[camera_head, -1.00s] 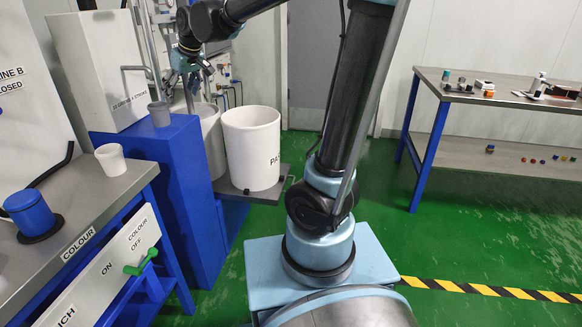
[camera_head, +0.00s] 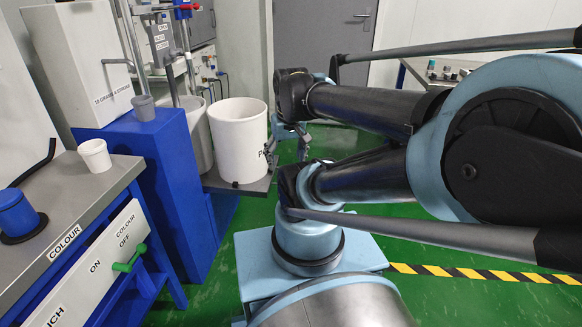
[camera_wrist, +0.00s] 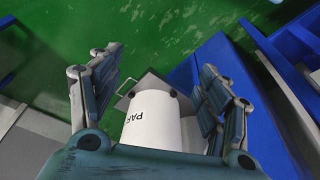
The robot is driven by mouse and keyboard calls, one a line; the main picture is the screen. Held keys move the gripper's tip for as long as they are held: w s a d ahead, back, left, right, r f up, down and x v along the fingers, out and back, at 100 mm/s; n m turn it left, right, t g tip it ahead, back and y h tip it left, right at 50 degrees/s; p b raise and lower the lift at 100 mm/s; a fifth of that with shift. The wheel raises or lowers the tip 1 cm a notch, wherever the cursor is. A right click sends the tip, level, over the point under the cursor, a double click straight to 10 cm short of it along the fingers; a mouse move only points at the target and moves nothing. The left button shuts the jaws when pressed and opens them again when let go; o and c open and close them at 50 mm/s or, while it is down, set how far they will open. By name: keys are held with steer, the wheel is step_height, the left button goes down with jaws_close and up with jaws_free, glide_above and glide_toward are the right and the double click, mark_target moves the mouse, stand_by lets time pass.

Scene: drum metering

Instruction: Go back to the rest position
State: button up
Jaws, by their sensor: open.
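My gripper (camera_head: 290,137) is open and empty in the head view, just right of the large white drum. My arm is folded back to the right, with its large joint close to the camera. In the wrist view my gripper (camera_wrist: 160,95) has its two fingers spread wide. The white drum (camera_head: 238,142), with partly hidden lettering, stands upright on a grey platform (camera_head: 236,186). The drum also shows in the wrist view (camera_wrist: 152,122) between the fingers in the picture, but the head view shows it apart from them.
A grey-topped bench with a white cup (camera_head: 95,156) and a blue lidded pot (camera_head: 17,214) stands at left. A green handle (camera_head: 130,260) sticks out from its front panel. A blue pedestal (camera_head: 168,190) carries a white box and a grey cup (camera_head: 143,108). Green floor is clear around my base.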

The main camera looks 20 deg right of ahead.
steer(key=shift+s+d+f+m, duration=0.15)
steer(key=shift+s+d+f, duration=0.15)
steer(key=shift+s+f, duration=0.3)
steer(key=shift+s+d+f+m, duration=0.15)
steer(key=shift+s+d+f, duration=0.15)
steer(key=shift+s+f, duration=0.25)
